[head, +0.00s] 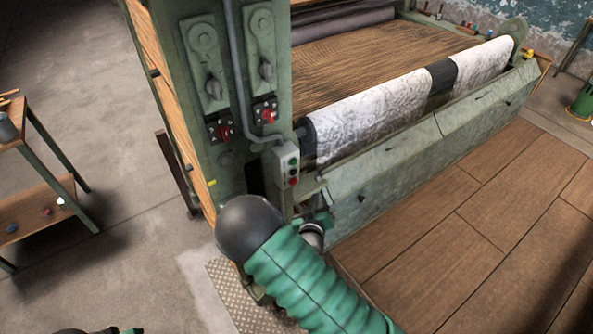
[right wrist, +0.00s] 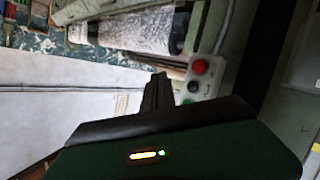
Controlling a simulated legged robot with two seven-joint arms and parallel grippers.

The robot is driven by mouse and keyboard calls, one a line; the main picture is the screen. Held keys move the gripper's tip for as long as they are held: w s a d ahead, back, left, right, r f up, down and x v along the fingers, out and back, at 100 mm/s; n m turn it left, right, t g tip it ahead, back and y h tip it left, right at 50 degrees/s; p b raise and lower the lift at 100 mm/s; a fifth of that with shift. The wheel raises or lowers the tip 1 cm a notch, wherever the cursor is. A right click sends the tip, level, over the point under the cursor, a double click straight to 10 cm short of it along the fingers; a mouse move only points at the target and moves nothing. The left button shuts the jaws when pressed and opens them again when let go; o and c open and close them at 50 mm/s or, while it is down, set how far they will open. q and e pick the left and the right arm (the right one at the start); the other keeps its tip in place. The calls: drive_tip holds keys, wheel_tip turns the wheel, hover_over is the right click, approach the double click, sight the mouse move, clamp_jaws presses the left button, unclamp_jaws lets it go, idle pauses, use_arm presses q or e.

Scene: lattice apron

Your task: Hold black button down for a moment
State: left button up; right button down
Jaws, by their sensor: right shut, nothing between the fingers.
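The black button (right wrist: 194,87) sits in the middle of a small grey button box (right wrist: 210,77), between a red button (right wrist: 200,67) and a green button (right wrist: 187,101). The box (head: 282,158) also shows in the head view, on the front of the green machine post, with the black button (head: 292,172) small in its middle. My right gripper (right wrist: 159,82) is shut and empty. In the right wrist view its fingertips lie left of the box, with a gap in the picture; depth is unclear. In the head view my right arm mostly hides the gripper below the box.
Red rotary switches (head: 268,115) and a grey conduit (head: 236,75) are on the post above the box. A white patterned fabric roll (head: 352,122) and a green metal apron (head: 400,165) extend right. A shelf table (head: 45,125) stands at the left. Wooden floor lies at right.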

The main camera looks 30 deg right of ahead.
sight(293, 172)
drive_tip(key=shift+a+r, duration=0.1)
drive_tip(key=shift+r, duration=0.1)
drive_tip(key=w+b, duration=0.1)
drive_tip(key=w, duration=0.7)
drive_tip(key=shift+w+a, duration=0.25)
drive_tip(key=shift+w, duration=0.1)
drive_tip(key=shift+w+f, duration=0.1)
idle(1.7)
drive_tip(key=shift+w, duration=0.3)
drive_tip(key=shift+w+b, duration=0.35)
drive_tip(key=shift+w, duration=0.15)
idle(1.4)
idle(1.7)
drive_tip(key=shift+s, duration=0.95)
